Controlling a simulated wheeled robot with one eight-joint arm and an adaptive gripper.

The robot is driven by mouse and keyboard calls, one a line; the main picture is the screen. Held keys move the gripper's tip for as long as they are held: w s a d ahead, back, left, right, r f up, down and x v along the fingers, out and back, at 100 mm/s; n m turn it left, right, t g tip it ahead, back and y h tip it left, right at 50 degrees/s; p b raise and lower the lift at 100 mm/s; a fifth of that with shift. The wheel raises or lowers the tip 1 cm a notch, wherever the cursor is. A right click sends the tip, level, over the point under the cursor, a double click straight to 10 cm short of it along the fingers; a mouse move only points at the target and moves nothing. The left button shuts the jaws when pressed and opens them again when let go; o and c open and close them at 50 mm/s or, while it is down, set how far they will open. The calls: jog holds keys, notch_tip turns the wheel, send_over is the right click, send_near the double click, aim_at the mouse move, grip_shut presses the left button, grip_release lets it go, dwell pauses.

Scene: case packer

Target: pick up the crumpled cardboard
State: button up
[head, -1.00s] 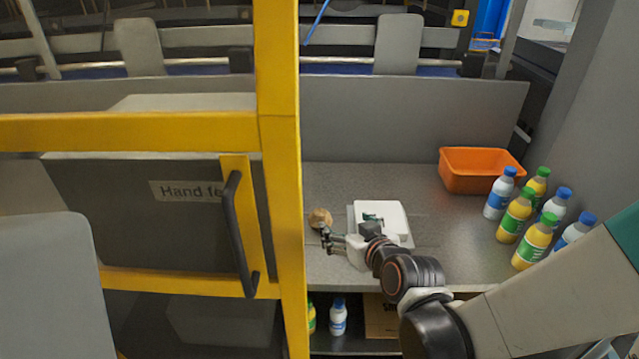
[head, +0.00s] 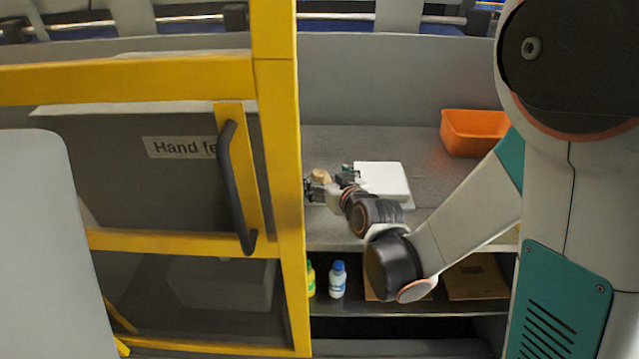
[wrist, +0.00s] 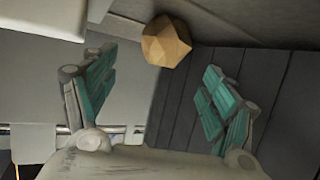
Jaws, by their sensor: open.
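The crumpled cardboard (head: 321,175) is a small tan, faceted lump on the grey worktop, close to the yellow door frame. My gripper (head: 328,183) is right at it, with the fingers spread to either side in the head view. In the wrist view the cardboard (wrist: 166,41) shows whole, beyond the open gap of my gripper (wrist: 158,85) with its teal finger pads. It lies a little ahead of the fingertips, and no finger visibly touches it.
A white flat box (head: 383,179) lies just right of my gripper. An orange bin (head: 474,134) stands farther back right. The yellow-framed door (head: 278,190) borders the worktop on the left. Bottles (head: 337,279) stand on the lower shelf. My arm covers the right side.

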aim_at(323, 181)
jog(key=w+f+b, duration=0.1)
jog(key=w+a+f, duration=0.1)
jog(key=shift+w+a+f+b, duration=0.1)
jog(key=shift+w+f+b, duration=0.1)
jog(key=shift+w+b, duration=0.2)
jog(key=shift+w+a+f, duration=0.1)
jog(key=shift+w+a, duration=0.05)
jog(key=shift+w, duration=0.3)
jog(key=shift+c, duration=0.4)
jog(key=c, duration=0.9)
jog(key=shift+r, duration=0.2)
